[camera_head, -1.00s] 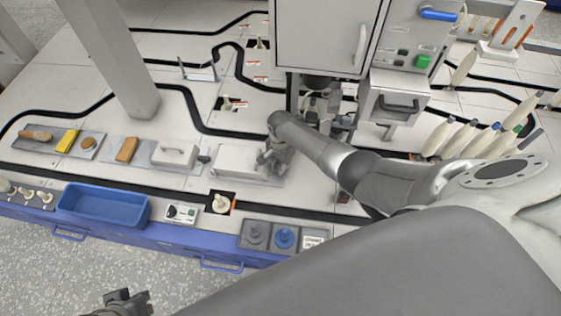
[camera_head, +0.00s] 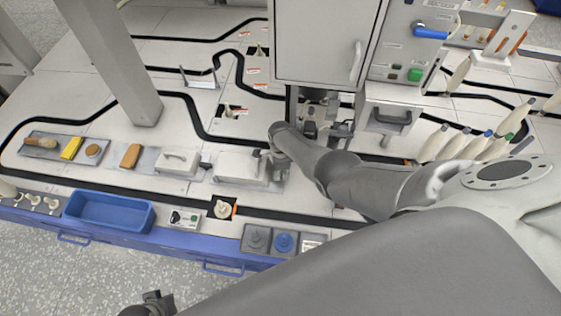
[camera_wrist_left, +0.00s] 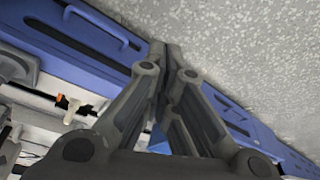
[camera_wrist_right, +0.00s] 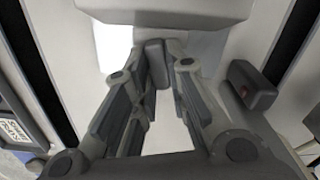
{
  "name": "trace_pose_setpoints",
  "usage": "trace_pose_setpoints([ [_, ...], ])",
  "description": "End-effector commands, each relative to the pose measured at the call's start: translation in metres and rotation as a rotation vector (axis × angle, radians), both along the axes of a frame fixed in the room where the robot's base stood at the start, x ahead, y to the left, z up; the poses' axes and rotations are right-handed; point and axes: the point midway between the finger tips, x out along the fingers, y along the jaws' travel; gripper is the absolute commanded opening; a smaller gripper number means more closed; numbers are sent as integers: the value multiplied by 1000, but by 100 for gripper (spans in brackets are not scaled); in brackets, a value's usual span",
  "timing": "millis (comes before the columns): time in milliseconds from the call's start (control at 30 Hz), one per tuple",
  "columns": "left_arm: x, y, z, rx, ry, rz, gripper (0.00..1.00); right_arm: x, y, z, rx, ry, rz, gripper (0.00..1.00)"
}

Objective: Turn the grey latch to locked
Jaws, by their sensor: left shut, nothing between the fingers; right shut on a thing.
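My right gripper (camera_head: 268,166) is at the right end of a pale grey box (camera_head: 236,166) on the bench. In the right wrist view my right gripper (camera_wrist_right: 166,58) is shut on a small grey piece that looks like the grey latch (camera_wrist_right: 155,65), just below a pale block. The fingers partly hide this piece, so its exact angle is hard to tell. In the head view the gripper and arm cover it. My left gripper (camera_head: 152,304) is at the bottom edge, off the bench's front; in the left wrist view (camera_wrist_left: 165,52) it is shut and empty.
A dark grey block with a red mark (camera_wrist_right: 250,85) stands right of my right gripper. A blue bin (camera_head: 108,228), a small switch box (camera_head: 185,217) and grey pads (camera_head: 257,239) line the front edge. A cabinet (camera_head: 325,40) rises behind my right arm.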

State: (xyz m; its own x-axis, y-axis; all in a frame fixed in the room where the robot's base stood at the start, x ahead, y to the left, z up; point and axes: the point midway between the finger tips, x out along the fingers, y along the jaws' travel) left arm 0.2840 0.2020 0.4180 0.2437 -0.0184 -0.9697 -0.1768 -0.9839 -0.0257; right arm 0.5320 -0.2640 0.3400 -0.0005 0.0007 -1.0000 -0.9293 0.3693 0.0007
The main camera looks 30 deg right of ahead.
Motion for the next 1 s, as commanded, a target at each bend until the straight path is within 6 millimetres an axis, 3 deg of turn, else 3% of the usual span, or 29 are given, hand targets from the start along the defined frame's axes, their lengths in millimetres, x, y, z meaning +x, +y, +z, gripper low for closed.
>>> trace_pose_setpoints([
  [400, -2, 0, -12, 0, 6, -1, 0, -3, 1, -1, 0, 6, -235, 0],
  [1000, -4, 0, -16, 1, 12, -2, 0, -3, 1, -1, 0, 4, -287, 0],
])
